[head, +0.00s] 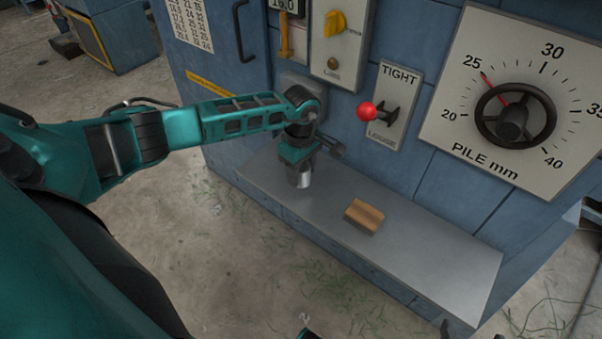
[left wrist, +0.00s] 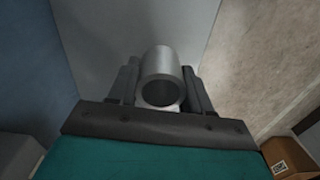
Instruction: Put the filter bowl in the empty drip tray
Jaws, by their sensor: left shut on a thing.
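The filter bowl seems to be the silvery metal cylinder (head: 302,179) in my left gripper (head: 299,165). In the left wrist view the cylinder (left wrist: 162,62) sits between the two dark fingers (left wrist: 160,85), its dark hollow end towards the camera. The gripper points down over the left part of a grey metal ledge (head: 420,255) at the foot of the blue cabinet. I cannot tell whether the bowl touches the ledge. I cannot make out a separate drip tray. My right gripper does not show clearly.
A wooden block (head: 364,215) lies on the ledge, right of the gripper. A red-knobbed lever (head: 368,112), a yellow knob (head: 335,23) and a dial handwheel (head: 514,116) stick out from the cabinet. A cardboard box (left wrist: 288,157) stands on the floor. The ledge's right part is clear.

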